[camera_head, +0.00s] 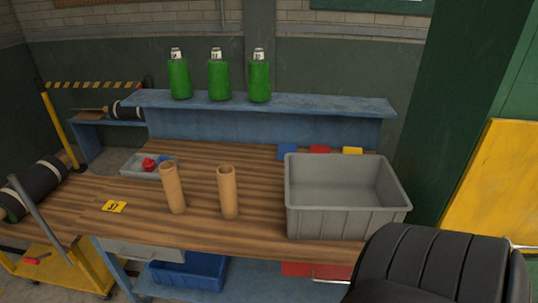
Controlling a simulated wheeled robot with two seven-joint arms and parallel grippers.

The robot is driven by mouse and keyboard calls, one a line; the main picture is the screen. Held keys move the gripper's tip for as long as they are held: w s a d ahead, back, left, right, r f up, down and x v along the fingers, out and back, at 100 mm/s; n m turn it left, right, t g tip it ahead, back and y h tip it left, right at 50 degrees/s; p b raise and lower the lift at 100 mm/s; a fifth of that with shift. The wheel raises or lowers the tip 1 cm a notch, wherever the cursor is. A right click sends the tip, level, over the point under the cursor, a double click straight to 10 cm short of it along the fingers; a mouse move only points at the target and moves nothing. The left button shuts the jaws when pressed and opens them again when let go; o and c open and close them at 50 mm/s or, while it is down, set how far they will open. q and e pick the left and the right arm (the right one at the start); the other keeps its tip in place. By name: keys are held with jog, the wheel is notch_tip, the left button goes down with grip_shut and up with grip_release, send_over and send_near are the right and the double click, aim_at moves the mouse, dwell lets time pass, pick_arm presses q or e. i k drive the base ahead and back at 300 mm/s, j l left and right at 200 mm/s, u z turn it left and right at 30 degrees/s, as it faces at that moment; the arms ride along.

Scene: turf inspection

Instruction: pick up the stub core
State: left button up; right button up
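Two upright brown tubes, like cardboard cores, stand on the wooden workbench (140,222). The left tube (173,188) and the right tube (228,192) look alike in size, apart from each other, each with a hollow top. I cannot tell from the picture which one is the stub core. Neither of my grippers shows in the head view, and nothing is seen touching the tubes.
A large grey bin (345,211) stands right of the tubes. A black ribbed seat-like shape (430,265) fills the lower right.

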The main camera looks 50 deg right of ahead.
aim_at(228, 193)
jog(key=z, duration=1.2)
jog(key=k+j+z, duration=0.1)
jog(key=z, duration=0.25)
jog(key=k+j+z, duration=0.1)
jog(key=z, duration=0.25)
jog(key=k+j+z, duration=0.15)
jog(key=z, duration=0.2)
